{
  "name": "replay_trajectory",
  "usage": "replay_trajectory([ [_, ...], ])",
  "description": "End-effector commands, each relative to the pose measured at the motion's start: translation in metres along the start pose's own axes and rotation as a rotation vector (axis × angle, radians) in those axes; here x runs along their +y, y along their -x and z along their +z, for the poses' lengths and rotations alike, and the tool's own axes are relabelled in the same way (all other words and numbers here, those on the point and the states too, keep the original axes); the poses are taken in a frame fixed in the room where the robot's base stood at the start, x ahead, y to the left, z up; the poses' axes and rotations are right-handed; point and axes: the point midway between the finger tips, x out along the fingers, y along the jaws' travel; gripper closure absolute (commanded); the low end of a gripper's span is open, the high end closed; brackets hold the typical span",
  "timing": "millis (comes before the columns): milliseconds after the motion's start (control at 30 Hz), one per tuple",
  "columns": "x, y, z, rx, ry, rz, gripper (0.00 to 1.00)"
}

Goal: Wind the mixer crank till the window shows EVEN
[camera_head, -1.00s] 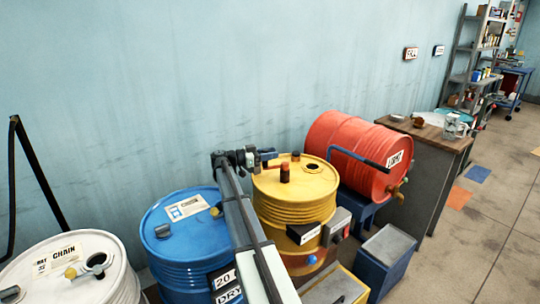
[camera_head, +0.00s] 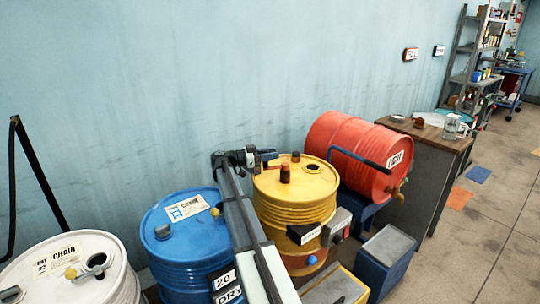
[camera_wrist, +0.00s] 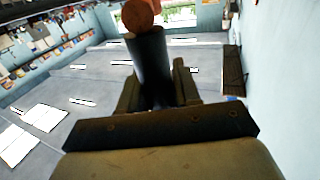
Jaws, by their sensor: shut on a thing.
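The yellow drum (camera_head: 297,212) stands mid-picture in the head view, with a short red-brown upright post (camera_head: 285,174) on its lid. My gripper (camera_head: 262,158) is at the back left of the lid, partly hidden by its own wrist. In the wrist view its fingers (camera_wrist: 158,88) are shut on a dark round bar with a red-brown end, which looks like the crank handle (camera_wrist: 148,55). How the handle joins the drum is hidden. A white label or window (camera_head: 311,236) is on the drum's front; its text is too small to read.
A blue drum (camera_head: 187,240) stands to the left and a white drum (camera_head: 72,270) beyond it. A red drum (camera_head: 352,150) lies on a blue stand at right, near a wooden-topped cabinet (camera_head: 425,132). Grey-topped boxes (camera_head: 388,245) stand in front. The wall is close behind.

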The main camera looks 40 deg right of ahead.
Motion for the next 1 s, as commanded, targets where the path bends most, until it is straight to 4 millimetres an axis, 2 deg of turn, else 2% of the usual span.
replay_trajectory([
  [800, 0.0002, -0.0003, 0.0002, 0.000, 0.000, 0.001, 1.00],
  [833, 0.0003, -0.0003, 0.0002, 0.000, 0.000, 0.001, 0.66],
  [1000, 0.0003, -0.0002, 0.0002, 0.000, 0.000, 0.001, 0.50],
])
